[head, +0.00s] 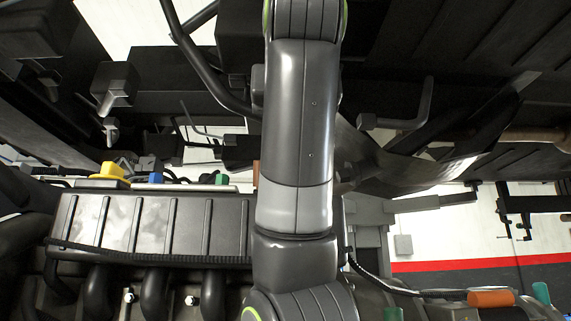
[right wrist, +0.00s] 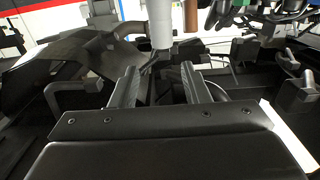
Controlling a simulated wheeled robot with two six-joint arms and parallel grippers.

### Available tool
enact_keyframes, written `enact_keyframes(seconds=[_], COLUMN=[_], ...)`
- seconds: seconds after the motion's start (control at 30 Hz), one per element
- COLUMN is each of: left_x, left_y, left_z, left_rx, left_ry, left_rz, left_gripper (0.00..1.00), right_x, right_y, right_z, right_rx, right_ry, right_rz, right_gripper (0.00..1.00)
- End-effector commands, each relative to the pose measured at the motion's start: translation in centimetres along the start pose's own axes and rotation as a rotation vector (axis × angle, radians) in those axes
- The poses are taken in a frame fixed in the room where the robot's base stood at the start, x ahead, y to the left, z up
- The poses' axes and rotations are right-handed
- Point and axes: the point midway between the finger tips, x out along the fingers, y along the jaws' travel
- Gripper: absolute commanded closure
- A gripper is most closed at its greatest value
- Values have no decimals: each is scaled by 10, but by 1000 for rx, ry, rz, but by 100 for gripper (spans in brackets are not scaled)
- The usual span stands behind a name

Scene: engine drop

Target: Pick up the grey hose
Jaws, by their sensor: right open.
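In the right wrist view, my right gripper (right wrist: 159,69) is open, with its two fingers apart and nothing visibly held between them. A light grey cylinder (right wrist: 160,22), which looks like the grey hose, hangs down from the top edge beyond the fingertips. It lines up with the gap between the fingers; I cannot tell how far away it is. In the head view, one of my arms fills the middle, and I cannot make out the grey hose or either gripper there. My left gripper is not in view.
A brown cylinder (right wrist: 190,32) stands right of the grey one. The ribbed engine cover (head: 150,222) lies at lower left, with yellow (head: 112,171), blue and green caps behind it. A black cable (head: 425,292) runs to an orange piece (head: 491,298). Dark bodywork hangs above.

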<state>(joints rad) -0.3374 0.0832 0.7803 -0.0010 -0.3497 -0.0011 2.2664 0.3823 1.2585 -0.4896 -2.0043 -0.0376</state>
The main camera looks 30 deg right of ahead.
Motion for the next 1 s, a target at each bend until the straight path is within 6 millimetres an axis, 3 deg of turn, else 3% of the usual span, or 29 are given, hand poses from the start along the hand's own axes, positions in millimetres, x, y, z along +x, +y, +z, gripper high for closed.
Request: enact_keyframes(seconds=[0.03,0.37,0.53,0.83,1.0], left_x=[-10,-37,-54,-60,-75], left_y=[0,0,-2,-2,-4], left_z=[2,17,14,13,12], left_rx=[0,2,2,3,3], left_ry=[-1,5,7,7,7], left_rz=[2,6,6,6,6], left_gripper=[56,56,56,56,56], right_x=[8,46,69,96,119], right_y=[0,0,0,-1,-3], right_z=[-6,-6,-4,-1,-1], right_rx=[0,-1,-1,-1,-3], right_ry=[-2,0,-2,-1,-3], right_rz=[1,2,2,0,2], right_gripper=[58,58,58,58,58])
